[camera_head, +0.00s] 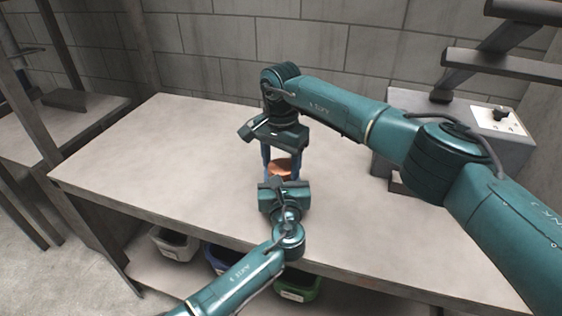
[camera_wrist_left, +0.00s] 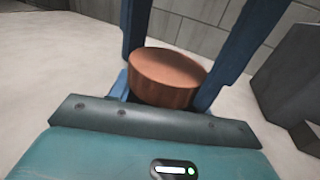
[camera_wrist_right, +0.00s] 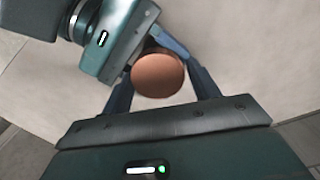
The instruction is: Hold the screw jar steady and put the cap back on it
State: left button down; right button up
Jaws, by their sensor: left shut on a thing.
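A round copper-brown piece with a flat top (camera_head: 280,168), apparently the cap, sits between both grippers over the table. It shows as a short cylinder in the left wrist view (camera_wrist_left: 165,72) and as a disc in the right wrist view (camera_wrist_right: 157,76). My left gripper (camera_head: 284,182) reaches in low from the front and is shut on the screw jar, which is mostly hidden. My right gripper (camera_head: 280,160) comes from above. Its two blue fingers straddle the copper-brown piece; I cannot tell whether they touch it. The seam between cap and jar is not visible.
The pale table (camera_head: 150,160) is clear to the left. A grey box with a control panel (camera_head: 500,120) stands at the back right. Bins, including a green one (camera_head: 300,288) and a white one (camera_head: 175,243), sit below. A block wall (camera_head: 220,50) is behind.

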jog(key=o, duration=0.4)
jog(key=shift+a, duration=0.1)
jog(key=shift+r, duration=2.3)
jog(key=shift+c, duration=0.4)
jog(key=r+n, duration=0.3)
jog(key=shift+d+r, duration=0.2)
jog(key=shift+r, duration=0.05)
